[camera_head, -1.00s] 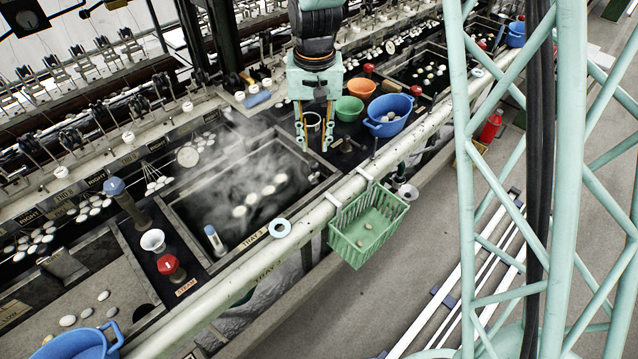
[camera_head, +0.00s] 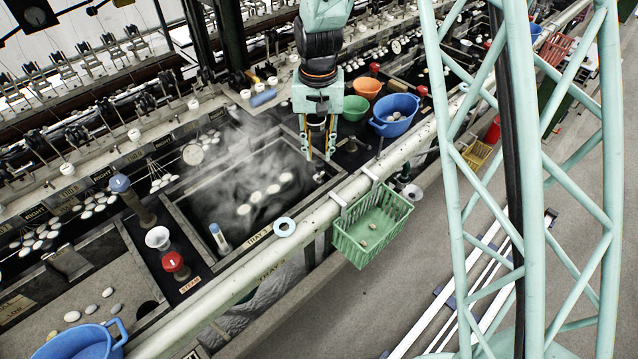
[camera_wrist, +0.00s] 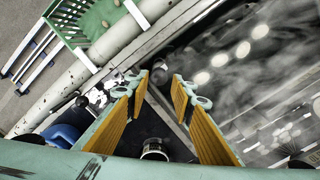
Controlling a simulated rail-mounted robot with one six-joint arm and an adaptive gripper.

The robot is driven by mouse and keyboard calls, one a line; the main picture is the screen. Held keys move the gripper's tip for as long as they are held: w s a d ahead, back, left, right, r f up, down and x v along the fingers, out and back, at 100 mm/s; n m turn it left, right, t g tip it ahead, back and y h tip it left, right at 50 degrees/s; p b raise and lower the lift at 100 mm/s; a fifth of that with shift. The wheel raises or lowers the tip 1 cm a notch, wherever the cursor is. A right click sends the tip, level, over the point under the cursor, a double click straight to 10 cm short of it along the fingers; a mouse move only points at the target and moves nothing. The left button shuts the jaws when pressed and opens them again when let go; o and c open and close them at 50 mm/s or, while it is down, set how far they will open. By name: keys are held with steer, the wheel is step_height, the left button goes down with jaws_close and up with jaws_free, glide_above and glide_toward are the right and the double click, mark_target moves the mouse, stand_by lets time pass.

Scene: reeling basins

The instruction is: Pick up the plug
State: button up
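My gripper (camera_head: 319,157) hangs open and empty over the near right corner of the steaming basin (camera_head: 178,190). In the wrist view its two fingers (camera_wrist: 163,88) stand apart. A small dark, rounded piece (camera_wrist: 160,73) shows beyond the gap between the fingertips; it may be the plug, but I cannot tell for sure. A small dark piece also shows at the basin corner in the head view (camera_head: 319,176). Nothing touches the fingers that I can see. A metal-rimmed cup (camera_wrist: 155,148) stands below the gripper in the wrist view; the gripper mostly hides it in the head view.
A green basket (camera_head: 345,246) hangs on the pale front pipe (camera_head: 235,262). A blue basin (camera_head: 402,103), orange bowl (camera_head: 367,86) and green bowl (camera_head: 355,106) stand right of the gripper.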

mark_target(319, 180)
steer(key=shift+f+b, duration=0.5)
steer(key=shift+f, duration=3.6)
steer(key=shift+f, duration=0.1)
steer(key=shift+w+f+b, duration=0.1)
steer(key=shift+f+b, duration=0.3)
steer(key=shift+f, duration=2.1)
steer(key=shift+d, duration=0.1)
jaws_close()
